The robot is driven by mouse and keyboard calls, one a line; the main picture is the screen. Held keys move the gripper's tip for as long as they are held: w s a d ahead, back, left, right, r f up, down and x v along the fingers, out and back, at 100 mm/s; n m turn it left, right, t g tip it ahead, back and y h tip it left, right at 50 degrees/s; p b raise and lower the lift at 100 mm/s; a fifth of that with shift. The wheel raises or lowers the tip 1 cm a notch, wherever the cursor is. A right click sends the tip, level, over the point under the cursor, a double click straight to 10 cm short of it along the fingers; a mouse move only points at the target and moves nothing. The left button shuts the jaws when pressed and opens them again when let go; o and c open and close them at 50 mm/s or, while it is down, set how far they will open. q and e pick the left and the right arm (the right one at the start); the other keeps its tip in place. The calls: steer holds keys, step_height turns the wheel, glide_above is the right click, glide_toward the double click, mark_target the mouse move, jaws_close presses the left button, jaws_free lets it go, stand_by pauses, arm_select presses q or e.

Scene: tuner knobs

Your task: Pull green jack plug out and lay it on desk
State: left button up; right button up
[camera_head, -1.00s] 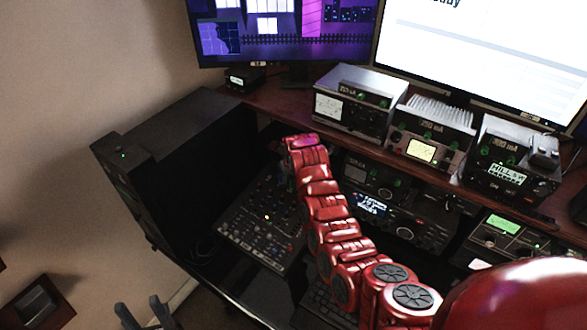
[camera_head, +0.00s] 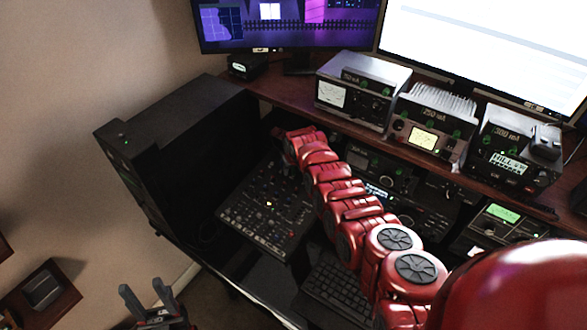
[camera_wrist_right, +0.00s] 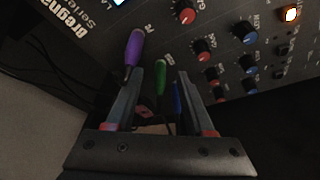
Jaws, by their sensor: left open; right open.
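The green jack plug (camera_wrist_right: 160,77) stands in the mixer panel, seen in the right wrist view. A purple plug (camera_wrist_right: 134,47) is by the left finger and a blue plug (camera_wrist_right: 177,97) is by the right finger. My right gripper (camera_wrist_right: 160,72) is open, with its fingers on either side of the green plug. I cannot tell whether they touch it. In the head view my red right arm hides this gripper and the plugs. My left gripper (camera_head: 148,296) is open and empty at the lower left, away from the desk.
The mixer panel (camera_head: 262,222) has many knobs, including red knobs (camera_wrist_right: 187,16) beside the plugs. A keyboard (camera_head: 338,288) lies in front. Several radio units (camera_head: 360,92) stand on the shelf. A dark cabinet (camera_head: 180,130) stands at the left.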

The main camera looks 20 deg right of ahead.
jaws_close()
steer(key=shift+r, duration=0.15)
steer(key=shift+r+p, duration=0.15)
steer(key=shift+p, duration=0.15)
steer(key=shift+r+p, duration=0.4)
steer(key=shift+r, duration=0.15)
steer(key=shift+s+a+r+p, duration=0.1)
steer(key=shift+a+r+p, duration=0.05)
steer(key=shift+r+p, duration=0.9)
steer(key=shift+s+a+r+p, duration=0.15)
steer(key=shift+r+p, duration=0.5)
steer(key=shift+r, duration=0.45)
